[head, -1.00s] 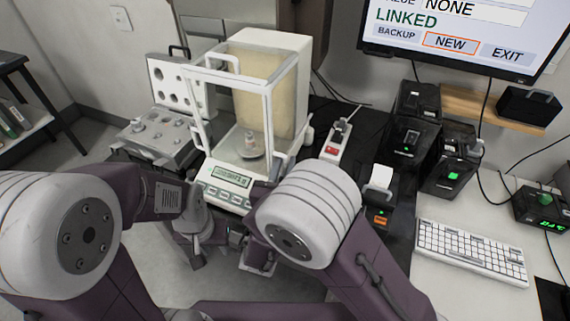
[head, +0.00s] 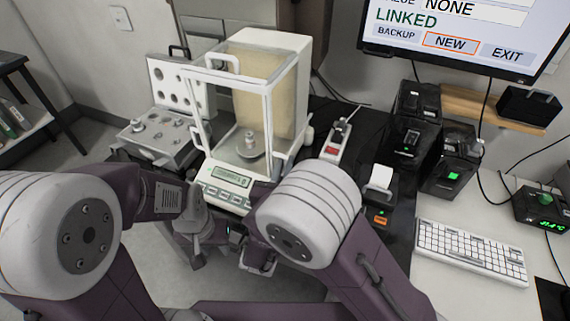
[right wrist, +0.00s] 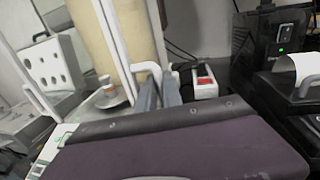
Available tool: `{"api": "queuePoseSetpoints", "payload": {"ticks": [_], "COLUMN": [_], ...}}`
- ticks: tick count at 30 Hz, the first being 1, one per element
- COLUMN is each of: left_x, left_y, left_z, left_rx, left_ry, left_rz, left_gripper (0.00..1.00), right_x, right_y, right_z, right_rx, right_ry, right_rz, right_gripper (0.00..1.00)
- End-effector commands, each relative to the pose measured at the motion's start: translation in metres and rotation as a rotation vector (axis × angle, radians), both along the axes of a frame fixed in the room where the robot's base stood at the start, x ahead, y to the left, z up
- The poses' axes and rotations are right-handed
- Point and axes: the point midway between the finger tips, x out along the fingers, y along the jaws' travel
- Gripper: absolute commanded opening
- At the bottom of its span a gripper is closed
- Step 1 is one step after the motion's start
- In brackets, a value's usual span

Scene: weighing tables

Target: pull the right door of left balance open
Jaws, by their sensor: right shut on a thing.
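The left balance (head: 226,199) is a white case with glass walls and a pan inside. A small weight-like piece (head: 250,138) stands on the pan, and it also shows in the right wrist view (right wrist: 106,83). The right door has a white loop handle (right wrist: 147,70). My right gripper (right wrist: 161,86) is shut on this handle, its two grey fingers at the loop. In the head view my right forearm hides most of that gripper. I cannot make out how far the door stands from its frame. My left gripper (head: 193,250) hangs low in front of the balance, its fingers unclear.
A case of weights (head: 165,130) stands left of the balance. A white device with a red part (head: 335,142), black printers (head: 410,130) and a keyboard (head: 470,252) stand to the right. A monitor (head: 450,35) hangs behind. The floor at the left is clear.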

Motion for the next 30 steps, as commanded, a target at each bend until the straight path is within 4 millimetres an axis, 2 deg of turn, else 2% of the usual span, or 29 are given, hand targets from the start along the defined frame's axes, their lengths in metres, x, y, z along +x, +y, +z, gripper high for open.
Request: {"api": "queuePoseSetpoints", "payload": {"ticks": [20,27,30], "left_x": [0.0,0.0,0.0], "left_y": [0.0,0.0,0.0], "left_z": [0.0,-0.002,-0.002], "left_rx": [0.0,0.0,0.0], "left_ry": [0.0,0.0,0.0], "left_rz": [0.0,0.0,0.0], "left_gripper": [0.36,0.36,0.36], "right_x": [0.0,0.03,0.035], "right_y": [0.0,-0.013,-0.015], "right_z": [0.0,0.0,0.0], "right_rx": [0.0,0.001,0.0], "right_ry": [0.0,0.0,0.0], "right_rz": [0.0,-0.003,-0.001], "right_gripper": [0.0,0.0,0.0]}}
